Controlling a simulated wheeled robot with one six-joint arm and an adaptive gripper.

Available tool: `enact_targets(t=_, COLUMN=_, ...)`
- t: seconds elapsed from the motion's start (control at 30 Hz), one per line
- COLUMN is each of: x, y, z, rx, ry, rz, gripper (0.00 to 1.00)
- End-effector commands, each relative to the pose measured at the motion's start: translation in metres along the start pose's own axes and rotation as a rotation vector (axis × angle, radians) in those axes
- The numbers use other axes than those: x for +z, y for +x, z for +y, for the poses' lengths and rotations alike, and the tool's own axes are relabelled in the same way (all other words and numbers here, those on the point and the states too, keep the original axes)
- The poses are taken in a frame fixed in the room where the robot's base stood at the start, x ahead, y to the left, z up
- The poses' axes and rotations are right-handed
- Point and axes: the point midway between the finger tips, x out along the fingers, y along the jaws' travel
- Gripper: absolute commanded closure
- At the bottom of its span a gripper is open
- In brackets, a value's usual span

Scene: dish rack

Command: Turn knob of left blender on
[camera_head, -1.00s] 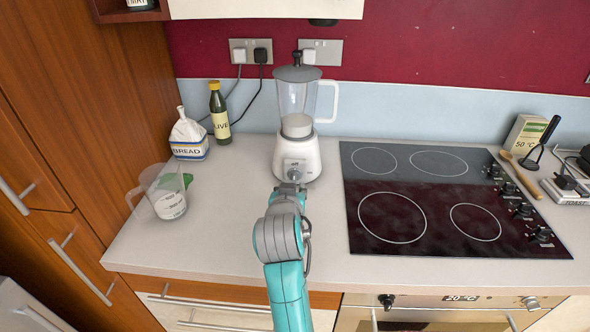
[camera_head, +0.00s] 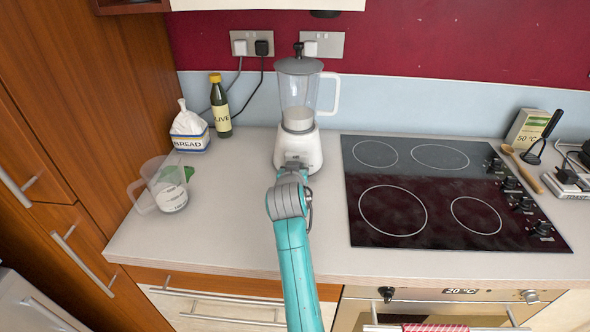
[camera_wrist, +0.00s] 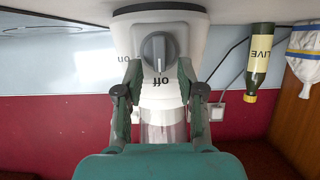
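One blender (camera_head: 298,90) shows, with a white base, a clear jug and a grey lid, standing on the counter left of the hob. In the wrist view, which is upside down, its grey knob (camera_wrist: 158,49) sits on the white base (camera_wrist: 195,40). The "off" label is just below the knob in that picture and "on" is to its left; the knob's ridge lines up with "off". My gripper (camera_wrist: 159,66) is open, with one finger to each side of the knob and its tips close to the base. I cannot tell whether they touch. In the head view my arm hides the knob.
A measuring jug (camera_head: 166,187), a bread bag (camera_head: 188,128) and an olive oil bottle (camera_head: 220,108) stand to the left. A black hob (camera_head: 440,215) lies to the right. Counter (camera_head: 215,235) left of my arm is clear.

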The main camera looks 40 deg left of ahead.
Motion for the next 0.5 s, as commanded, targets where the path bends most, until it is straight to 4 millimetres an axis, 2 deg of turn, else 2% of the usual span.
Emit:
enact_targets(t=0.13, x=0.0001, y=-0.0001, z=0.0001, rx=0.0, ry=0.0, rz=0.0, gripper=0.61)
enact_targets(t=0.17, x=0.0001, y=-0.0001, z=0.0001, rx=0.0, ry=0.0, rz=0.0, gripper=0.66)
enact_targets(t=0.3, x=0.0002, y=-0.0001, z=0.0001, rx=0.0, ry=0.0, rz=0.0, gripper=1.0)
enact_targets(t=0.5, x=0.0002, y=-0.0002, z=0.0002, rx=0.0, ry=0.001, rz=0.0, gripper=1.0)
